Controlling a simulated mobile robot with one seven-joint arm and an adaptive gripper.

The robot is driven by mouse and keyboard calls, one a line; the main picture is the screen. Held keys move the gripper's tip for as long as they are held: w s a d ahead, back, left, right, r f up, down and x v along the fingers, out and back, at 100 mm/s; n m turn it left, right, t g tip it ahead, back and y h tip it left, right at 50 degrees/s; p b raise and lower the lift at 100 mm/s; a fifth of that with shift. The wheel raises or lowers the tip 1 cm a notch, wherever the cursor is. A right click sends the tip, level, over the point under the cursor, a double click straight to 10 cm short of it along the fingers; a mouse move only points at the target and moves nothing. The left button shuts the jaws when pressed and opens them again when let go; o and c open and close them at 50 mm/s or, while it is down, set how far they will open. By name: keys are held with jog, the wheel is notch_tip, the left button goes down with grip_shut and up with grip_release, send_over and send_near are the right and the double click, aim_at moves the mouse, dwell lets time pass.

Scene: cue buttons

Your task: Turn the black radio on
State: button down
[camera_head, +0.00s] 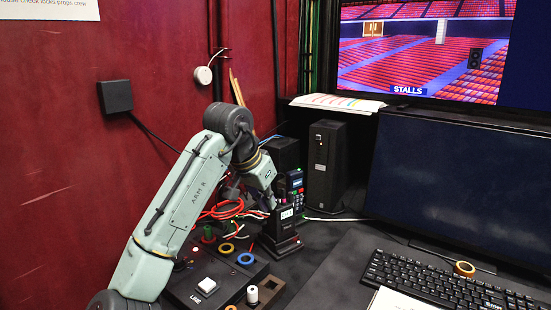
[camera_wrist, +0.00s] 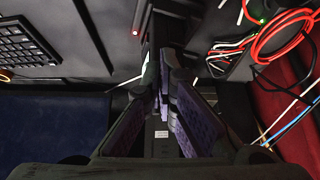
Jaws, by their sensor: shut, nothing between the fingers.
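The black radio (camera_head: 285,222) stands upright in a dark cradle (camera_head: 283,246) on the desk in the head view. A small pale label shows on its front. My gripper (camera_head: 272,203) points down at the radio's top, coming from the upper left. The fingers look shut and empty. In the wrist view, my gripper (camera_wrist: 163,100) shows its purple-padded fingers close together at the middle. The top of the radio is partly hidden by the fingers, and I cannot tell whether they touch it. I cannot make out the state of its switch.
A keypad device (camera_head: 294,186) stands just behind the radio. A black speaker (camera_head: 326,160) is beyond it. Red cables (camera_head: 222,210) lie to the left. A button panel (camera_head: 215,287) with a white LINE button is in front. A keyboard (camera_head: 440,280) and monitor (camera_head: 465,180) are at right.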

notch_tip(320, 180, up, 6)
dwell(0.5)
jog(key=shift+a, duration=0.1)
